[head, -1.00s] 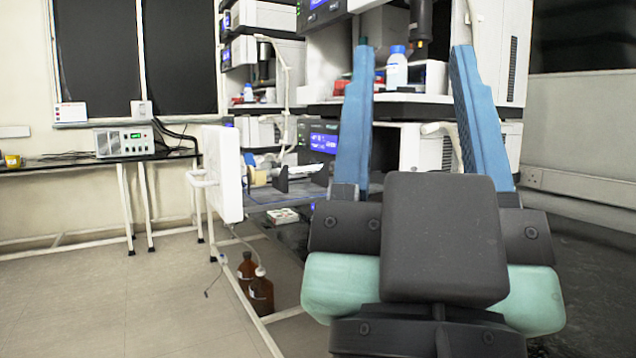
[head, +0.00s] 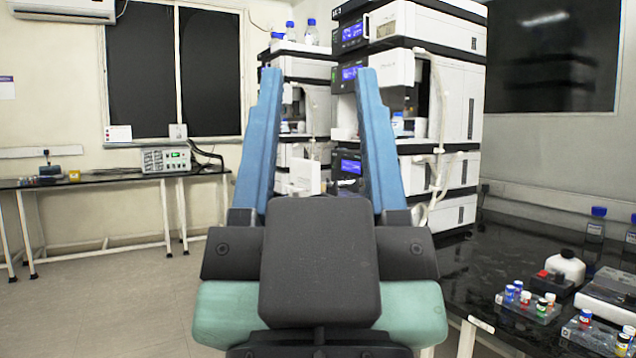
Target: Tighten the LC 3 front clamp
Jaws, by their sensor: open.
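My gripper (head: 317,74) is in the head view, raised in the middle of the picture, its two blue fingers spread apart with nothing between them. A near instrument stack (head: 424,105) of white and dark modules with blue displays stands behind and right of the fingers. A small label on its top module is too small to read surely. A second stack (head: 302,66) stands farther back, seen between the fingers. The right finger covers part of the near stack's left side. I cannot make out the LC 3 front clamp; the stacks' lower fronts are partly hidden by my gripper.
A side table (head: 110,178) with a small instrument (head: 166,160) stands at the back left. The floor (head: 110,290) at left is clear.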

